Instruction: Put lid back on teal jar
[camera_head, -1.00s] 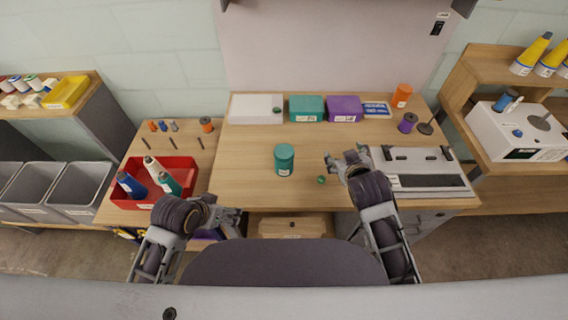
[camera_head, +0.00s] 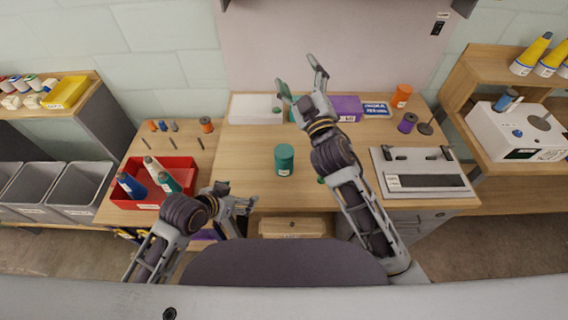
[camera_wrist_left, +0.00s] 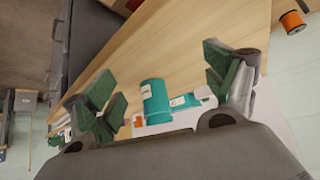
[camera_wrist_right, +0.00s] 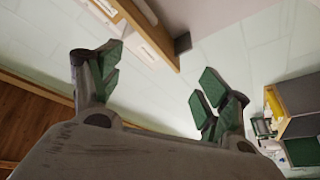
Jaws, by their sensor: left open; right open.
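The teal jar (camera_head: 284,160) stands upright mid-table in the head view, and it also shows between my left gripper's fingers, some way off, in the left wrist view (camera_wrist_left: 156,103). Its top looks flat and teal; I cannot tell a separate lid on it. A small dark green piece (camera_head: 320,180) lies right of the jar, mostly hidden by my right arm; I cannot tell what it is. My left gripper (camera_head: 241,198) is open and empty at the table's front left. My right gripper (camera_head: 296,73) is open, empty and raised over the back of the table.
A white box (camera_head: 250,107), a partly hidden teal box, a purple box (camera_head: 346,107) and an orange container (camera_head: 401,95) stand along the back. A grey tray-like device (camera_head: 424,172) is at right. A red bin (camera_head: 192,163) with cones stands left. Table around the jar is mostly clear.

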